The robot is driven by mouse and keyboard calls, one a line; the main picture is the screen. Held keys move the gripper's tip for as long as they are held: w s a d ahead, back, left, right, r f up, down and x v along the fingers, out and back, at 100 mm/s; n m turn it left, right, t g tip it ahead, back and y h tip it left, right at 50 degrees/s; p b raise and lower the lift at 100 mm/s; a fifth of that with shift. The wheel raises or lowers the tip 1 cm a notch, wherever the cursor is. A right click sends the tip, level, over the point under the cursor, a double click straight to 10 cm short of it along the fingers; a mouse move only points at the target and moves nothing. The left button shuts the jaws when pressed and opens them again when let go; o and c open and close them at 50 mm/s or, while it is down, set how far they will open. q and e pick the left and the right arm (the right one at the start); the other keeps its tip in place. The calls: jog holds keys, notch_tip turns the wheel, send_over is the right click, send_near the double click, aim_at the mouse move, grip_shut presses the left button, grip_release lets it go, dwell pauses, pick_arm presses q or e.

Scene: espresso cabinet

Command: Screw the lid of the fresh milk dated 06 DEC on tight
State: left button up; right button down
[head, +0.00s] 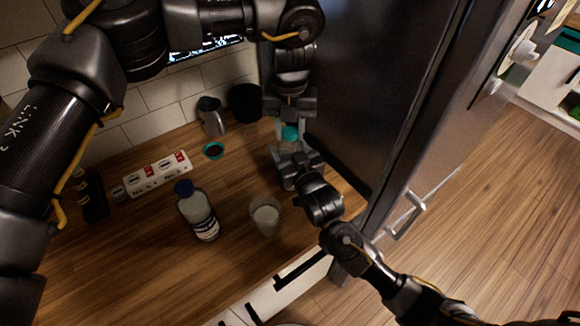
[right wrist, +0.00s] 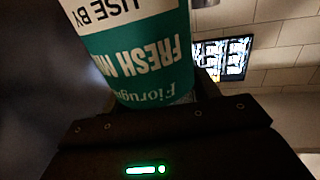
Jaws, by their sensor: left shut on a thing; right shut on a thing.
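The fresh milk bottle (right wrist: 140,55) fills the top of the right wrist view, upside down there, with a teal label reading "FRESH MILK" and "USE BY"; the date is out of sight. My left gripper (head: 290,118) comes down from above and behind and is shut at the lid. Whether the lid is seated tight cannot be told.
A blue-capped bottle (head: 198,215) and a glass (head: 266,218) stand on the wooden counter at left. A white box (head: 152,178), dark bottle (head: 89,196), teal-rimmed dish (head: 213,151), steel pitcher (head: 212,117) and black container (head: 245,103) stand behind. A dark fridge (head: 375,90) rises close at right.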

dwell(0.8)
pick_arm(q)
jog(key=o, duration=1.1)
jog(key=shift+r, duration=0.15)
jog(key=shift+r, duration=2.15)
jog(key=shift+c, duration=0.5)
